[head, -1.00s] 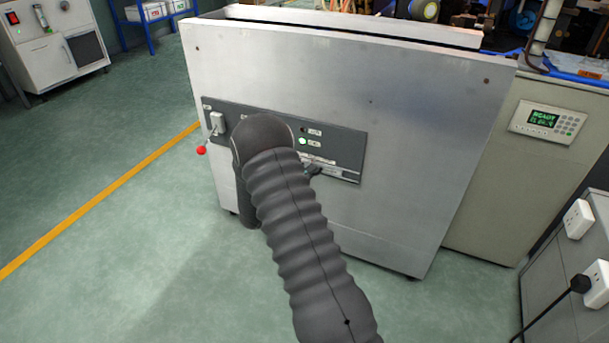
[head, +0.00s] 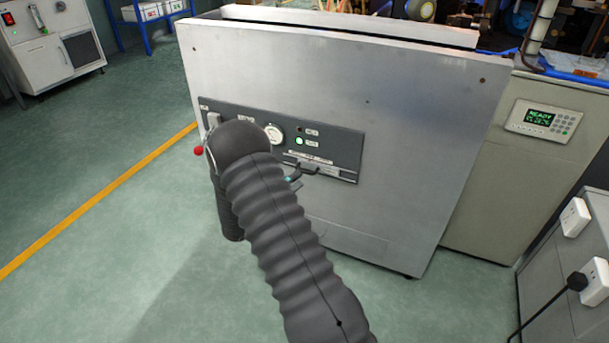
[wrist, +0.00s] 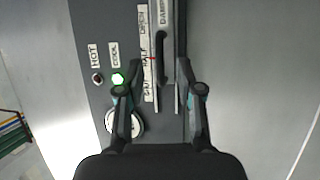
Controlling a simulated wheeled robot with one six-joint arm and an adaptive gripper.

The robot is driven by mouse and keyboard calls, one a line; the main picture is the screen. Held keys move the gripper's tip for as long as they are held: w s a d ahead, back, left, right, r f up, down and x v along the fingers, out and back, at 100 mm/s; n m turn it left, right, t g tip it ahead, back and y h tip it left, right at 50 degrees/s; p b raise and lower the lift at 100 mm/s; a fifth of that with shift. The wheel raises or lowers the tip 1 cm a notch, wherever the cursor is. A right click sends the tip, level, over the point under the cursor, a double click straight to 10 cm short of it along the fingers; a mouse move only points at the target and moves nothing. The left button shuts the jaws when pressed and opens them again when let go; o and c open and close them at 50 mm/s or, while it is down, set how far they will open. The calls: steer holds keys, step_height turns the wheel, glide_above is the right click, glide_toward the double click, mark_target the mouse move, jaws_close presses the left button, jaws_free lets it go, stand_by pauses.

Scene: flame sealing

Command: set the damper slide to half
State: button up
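The damper slide's dark bar handle (wrist: 162,57) stands in its track beside the SHUT, HALF and OPEN labels in the wrist view. Its red pointer (wrist: 152,58) is level with HALF. In the head view the handle (head: 308,168) shows at the lower right of the dark control panel (head: 345,150). My gripper (wrist: 160,84) is open, one finger on each side of the track, with a visible gap to the handle on both sides. In the head view my arm hides most of the gripper; only a bit of a finger (head: 292,183) shows.
A round gauge (head: 274,134), a lit green lamp (head: 299,141) and a red-tipped lever (head: 199,150) are also on the panel. A keypad unit (head: 541,119) reads READY at right. Sockets with a black plug (head: 577,282) stand at lower right. Green floor is clear at left.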

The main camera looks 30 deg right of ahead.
steer(key=v, duration=0.6)
steer(key=shift+a, duration=0.35)
steer(key=shift+s, duration=0.15)
